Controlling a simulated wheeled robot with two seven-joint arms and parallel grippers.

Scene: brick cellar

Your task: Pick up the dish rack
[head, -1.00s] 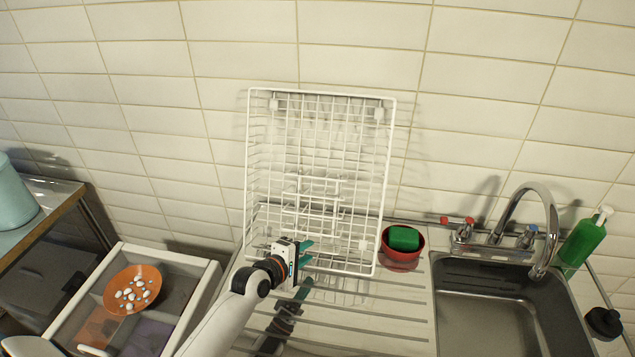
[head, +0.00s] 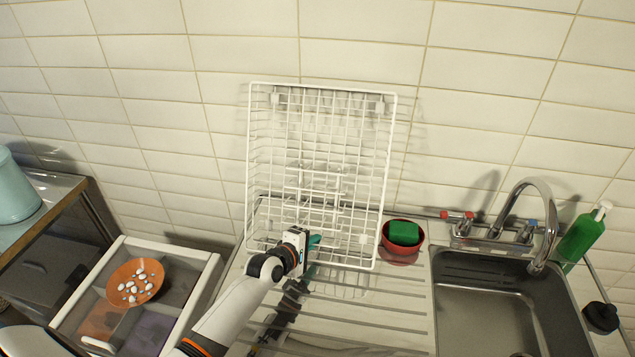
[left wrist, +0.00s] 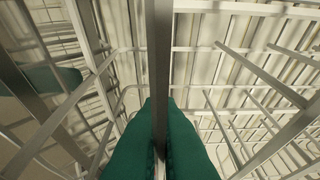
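The dish rack (head: 392,150) is a white wire frame standing upright on its side, leaning near the tiled wall on the drainboard. My left gripper (head: 313,241) is at its lower front part. In the left wrist view the green fingers (left wrist: 160,140) are close together, one on each side of a thin grey rack bar (left wrist: 159,60), and appear shut on it. Other rack wires surround the fingers in that view. My right gripper is not in view.
A red bowl (head: 402,249) with a green sponge (head: 405,233) sits close to the rack's right side. A sink (head: 500,310) with a tap (head: 545,215) is at the right. An open drawer (head: 205,285) holding an orange plate (head: 152,271) is at the left.

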